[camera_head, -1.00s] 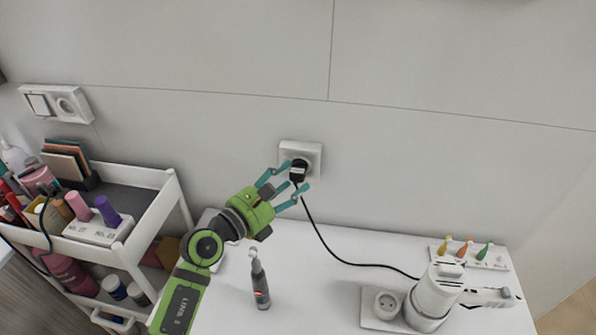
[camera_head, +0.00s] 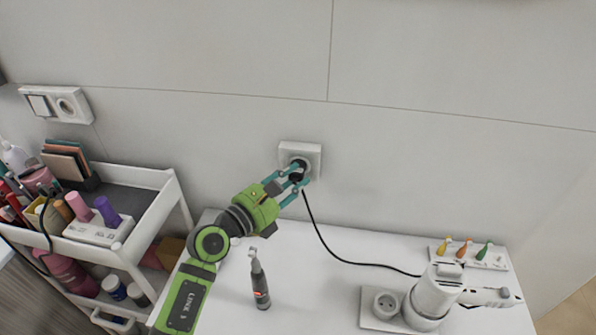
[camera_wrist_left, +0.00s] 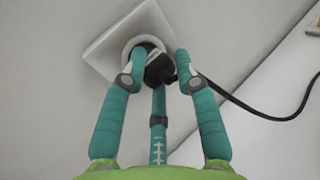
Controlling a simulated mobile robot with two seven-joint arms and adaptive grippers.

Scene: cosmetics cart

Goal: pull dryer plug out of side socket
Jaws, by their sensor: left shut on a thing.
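The black dryer plug (camera_head: 299,173) sits in the white wall socket (camera_head: 314,151) above the table. My left gripper (camera_head: 292,177) comes in from the left and is shut on the plug. In the left wrist view the plug (camera_wrist_left: 158,68) lies between the teal fingers, against the round face of the socket (camera_wrist_left: 112,43). The plug's black cord (camera_head: 318,232) hangs down and runs right along the table to the white hair dryer (camera_head: 434,298). The fingers partly hide the plug. My right gripper does not show.
A grey and black electric toothbrush-like device (camera_head: 259,283) stands on the white table (camera_head: 330,300) below my left arm. A rack with colored tips (camera_head: 471,254) is at right. A cosmetics cart (camera_head: 150,215) stands left.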

